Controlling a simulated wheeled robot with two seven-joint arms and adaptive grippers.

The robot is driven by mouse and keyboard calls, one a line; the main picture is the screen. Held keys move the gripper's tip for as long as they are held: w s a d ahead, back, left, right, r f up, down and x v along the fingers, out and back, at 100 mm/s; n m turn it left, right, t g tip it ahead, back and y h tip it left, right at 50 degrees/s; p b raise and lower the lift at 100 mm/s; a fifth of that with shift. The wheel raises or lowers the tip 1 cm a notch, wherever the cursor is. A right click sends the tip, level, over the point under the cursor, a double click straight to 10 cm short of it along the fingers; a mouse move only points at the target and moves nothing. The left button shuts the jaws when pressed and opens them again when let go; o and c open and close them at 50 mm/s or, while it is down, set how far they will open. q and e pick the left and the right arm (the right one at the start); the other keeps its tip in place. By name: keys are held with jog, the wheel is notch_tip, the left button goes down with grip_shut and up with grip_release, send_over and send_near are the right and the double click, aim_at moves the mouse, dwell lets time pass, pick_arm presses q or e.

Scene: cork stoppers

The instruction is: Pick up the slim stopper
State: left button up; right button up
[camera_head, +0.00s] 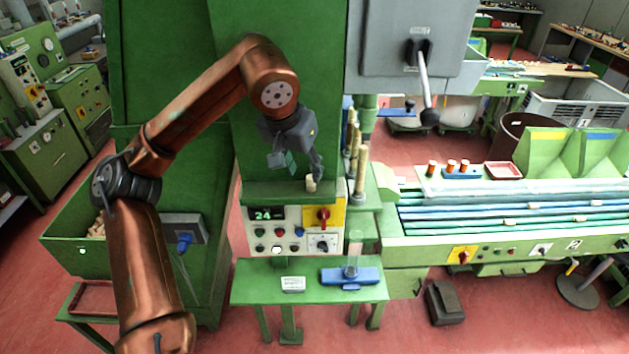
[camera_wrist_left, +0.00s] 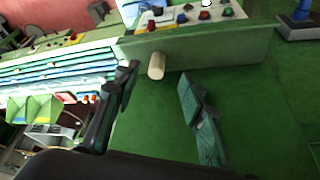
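A small pale stopper (camera_head: 311,184) sits on the green ledge above the control panel, near the ledge's right end. In the left wrist view the stopper (camera_wrist_left: 156,66) is a plain, light beige cylinder near the ledge's edge. My left gripper (camera_head: 299,166) is open and empty, just above and to the left of the stopper in the head view. In the left wrist view the two fingers (camera_wrist_left: 158,88) are spread wide, and the stopper lies beyond them, between their lines. No contact with it shows. My right gripper is out of view.
The control panel (camera_head: 267,228) with knobs and buttons is below the ledge. Upright tan rods (camera_head: 361,170) stand close on the right. Several orange-topped pieces (camera_head: 452,165) stand by the conveyor.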

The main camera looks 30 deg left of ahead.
aim_at(310, 178)
pick_arm(q)
jog(key=x, duration=0.3)
jog(key=p+x, duration=0.1)
jog(key=x, duration=0.2)
jog(key=shift+w+d+f, duration=0.1)
jog(key=shift+w, duration=0.4)
jog(key=shift+c, duration=0.6)
jog(key=c, duration=0.6)
